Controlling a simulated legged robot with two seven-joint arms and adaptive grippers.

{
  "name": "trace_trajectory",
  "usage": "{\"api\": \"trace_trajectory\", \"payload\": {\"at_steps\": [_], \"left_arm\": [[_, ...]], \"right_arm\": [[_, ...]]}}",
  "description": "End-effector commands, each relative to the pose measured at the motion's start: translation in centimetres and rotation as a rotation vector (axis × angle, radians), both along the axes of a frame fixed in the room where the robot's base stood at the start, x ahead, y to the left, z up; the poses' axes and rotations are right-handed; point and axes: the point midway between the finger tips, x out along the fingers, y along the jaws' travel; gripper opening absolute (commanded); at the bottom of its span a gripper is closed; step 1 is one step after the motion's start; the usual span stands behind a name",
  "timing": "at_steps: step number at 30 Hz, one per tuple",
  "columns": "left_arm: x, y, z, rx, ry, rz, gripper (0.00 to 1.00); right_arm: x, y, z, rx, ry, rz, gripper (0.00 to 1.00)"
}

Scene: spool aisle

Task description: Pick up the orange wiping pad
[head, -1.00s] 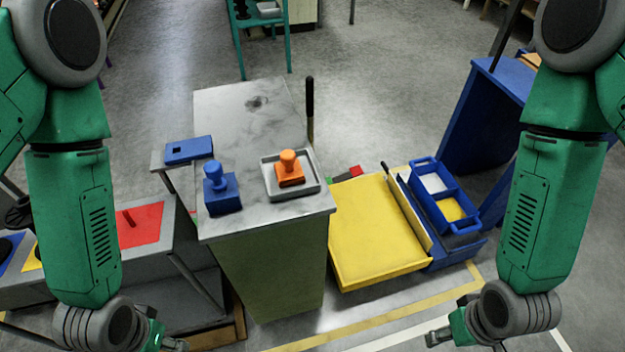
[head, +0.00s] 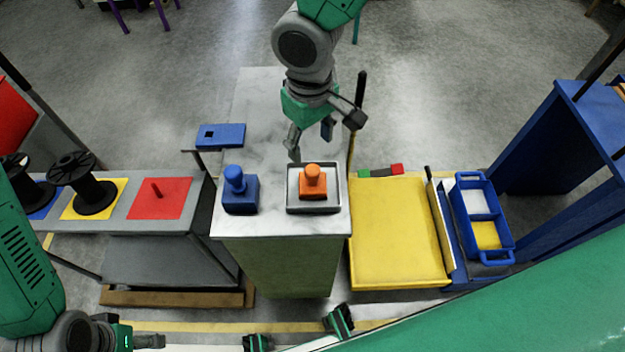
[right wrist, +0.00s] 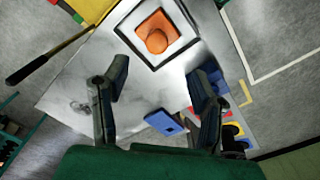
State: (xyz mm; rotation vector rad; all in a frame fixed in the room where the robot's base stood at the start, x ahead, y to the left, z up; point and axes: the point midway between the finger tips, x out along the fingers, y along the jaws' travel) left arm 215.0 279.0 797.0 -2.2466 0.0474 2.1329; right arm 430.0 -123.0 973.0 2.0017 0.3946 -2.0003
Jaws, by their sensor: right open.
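The orange wiping pad (head: 313,188), a square block with a round knob, sits upright in a shallow grey tray (head: 291,207) on the front right of the marbled tabletop. My right gripper (head: 311,142) is open and empty above the tabletop, just beyond the pad and apart from it. In the right wrist view the pad (right wrist: 157,32) lies ahead of the spread fingers (right wrist: 162,78). My left gripper (head: 150,342) is at the lower left edge, partly cut off, and its jaw state is unclear.
A blue knobbed block (head: 240,193) stands left of the tray, with a blue plate (head: 221,136) farther back. A dark upright handle (head: 360,100) rises at the table's right edge. A yellow surface (head: 397,235) and a blue caddy (head: 496,248) are to the right.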

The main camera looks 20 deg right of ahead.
Motion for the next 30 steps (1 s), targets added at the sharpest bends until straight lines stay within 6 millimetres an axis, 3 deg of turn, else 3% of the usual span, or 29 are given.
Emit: {"api": "trace_trajectory", "payload": {"at_steps": [1, 6, 11, 21, 30], "left_arm": [[0.0, 0.0, -0.1, 0.000, 0.000, 0.001, 0.63], [0.0, 0.1, -0.2, 0.001, 0.000, 0.001, 0.63], [0.0, 0.0, -0.2, 0.000, 0.000, 0.001, 0.63], [0.0, 0.0, 0.1, 0.000, 0.000, 0.000, 0.63], [0.0, 0.0, 0.1, 0.001, 0.000, 0.001, 0.63]], "right_arm": [[-0.1, -0.2, -1.3, 0.000, 0.005, -0.001, 0.53], [0.0, -1.0, -4.1, 0.008, 0.003, -0.003, 0.53], [-0.1, -1.5, -5.1, 0.017, 0.002, -0.003, 0.53], [0.3, -0.1, -9.4, 0.006, 0.001, -0.001, 0.53], [0.3, -0.4, -10.1, 0.009, -0.001, -0.002, 0.53]]}}
